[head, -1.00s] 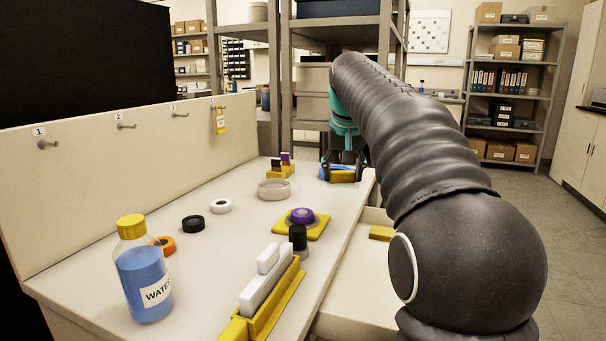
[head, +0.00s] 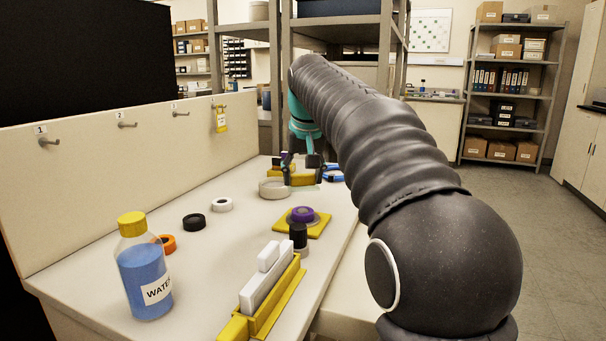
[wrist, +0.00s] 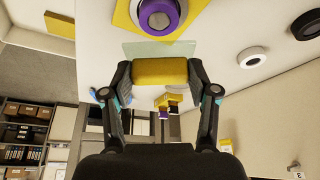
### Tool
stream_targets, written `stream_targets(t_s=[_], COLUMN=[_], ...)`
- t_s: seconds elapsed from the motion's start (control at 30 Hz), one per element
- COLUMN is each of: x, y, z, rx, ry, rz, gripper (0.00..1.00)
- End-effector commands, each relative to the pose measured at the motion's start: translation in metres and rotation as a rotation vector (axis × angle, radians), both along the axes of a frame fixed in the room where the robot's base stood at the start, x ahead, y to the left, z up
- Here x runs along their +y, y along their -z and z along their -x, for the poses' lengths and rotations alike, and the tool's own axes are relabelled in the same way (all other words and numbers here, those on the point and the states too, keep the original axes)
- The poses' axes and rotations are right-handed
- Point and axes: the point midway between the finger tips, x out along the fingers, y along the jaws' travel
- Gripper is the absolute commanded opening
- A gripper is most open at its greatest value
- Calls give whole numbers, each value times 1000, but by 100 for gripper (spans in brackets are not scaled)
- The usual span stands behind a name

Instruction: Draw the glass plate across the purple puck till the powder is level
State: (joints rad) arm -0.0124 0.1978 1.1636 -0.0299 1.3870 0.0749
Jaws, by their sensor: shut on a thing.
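The purple puck (head: 302,214) sits on a yellow square base (head: 319,229) on the bench. In the wrist view the puck (wrist: 179,26) is partly cut off by the top edge; its middle looks grey, and whether the powder is level cannot be told. My gripper (head: 303,172) is beyond the puck, shut on the yellow handle of the glass plate. In the wrist view the handle (wrist: 160,72) lies between my fingers (wrist: 161,78). The clear, greenish glass plate (wrist: 150,48) extends from it towards the puck, close to the yellow base in the picture.
A pale ring-shaped dish (head: 273,188) stands just left of my gripper. A blue ring (head: 334,174) lies to the right. A black cylinder (head: 298,235) stands in front of the puck. A water bottle (head: 143,270) and a yellow rack (head: 268,297) are nearer.

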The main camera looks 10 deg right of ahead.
Motion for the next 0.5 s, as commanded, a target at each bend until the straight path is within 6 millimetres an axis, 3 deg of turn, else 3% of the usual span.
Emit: stream_targets(t_s=[0.5], x=[0], y=[46], z=[0], rx=[1], ry=[0], rz=[0], gripper=[0])
